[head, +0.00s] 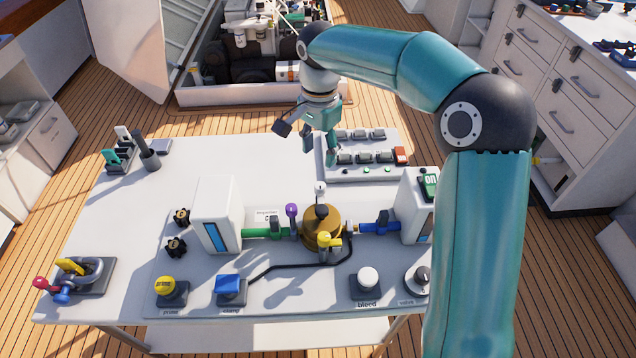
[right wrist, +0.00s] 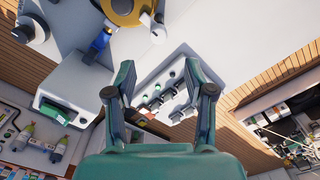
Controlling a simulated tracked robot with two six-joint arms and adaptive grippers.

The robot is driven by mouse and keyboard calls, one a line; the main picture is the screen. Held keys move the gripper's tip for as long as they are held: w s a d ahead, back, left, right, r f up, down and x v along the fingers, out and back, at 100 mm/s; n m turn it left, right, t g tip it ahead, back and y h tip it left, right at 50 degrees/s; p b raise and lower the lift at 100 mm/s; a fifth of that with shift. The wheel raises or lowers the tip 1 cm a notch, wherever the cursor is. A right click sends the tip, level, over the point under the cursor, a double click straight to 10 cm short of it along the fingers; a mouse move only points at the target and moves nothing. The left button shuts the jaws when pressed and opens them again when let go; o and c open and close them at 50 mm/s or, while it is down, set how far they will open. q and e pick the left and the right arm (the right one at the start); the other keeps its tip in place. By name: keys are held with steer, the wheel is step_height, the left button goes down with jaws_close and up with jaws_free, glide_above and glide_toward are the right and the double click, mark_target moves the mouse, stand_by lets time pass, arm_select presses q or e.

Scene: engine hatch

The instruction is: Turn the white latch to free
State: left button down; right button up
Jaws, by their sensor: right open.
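The white latch (head: 320,187) is a small white-tipped lever at the back of the round brass housing (head: 322,232) in the middle of the table. In the head view it stands roughly upright. In the right wrist view a white knob (right wrist: 158,32) beside the brass housing (right wrist: 128,8) looks like the same latch. My right gripper (head: 308,145) is above the table, behind and above the latch and near the switch panel. Its fingers (right wrist: 158,68) are spread wide and empty, apart from the latch. My left gripper is not in view.
A switch panel (head: 362,158) lies behind. Buttons line the front edge. The table's back left is mostly clear.

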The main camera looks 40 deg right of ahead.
mark_target(320, 184)
step_height(320, 184, down, 11)
steer(key=shift+r, duration=0.1)
stand_by(0.3)
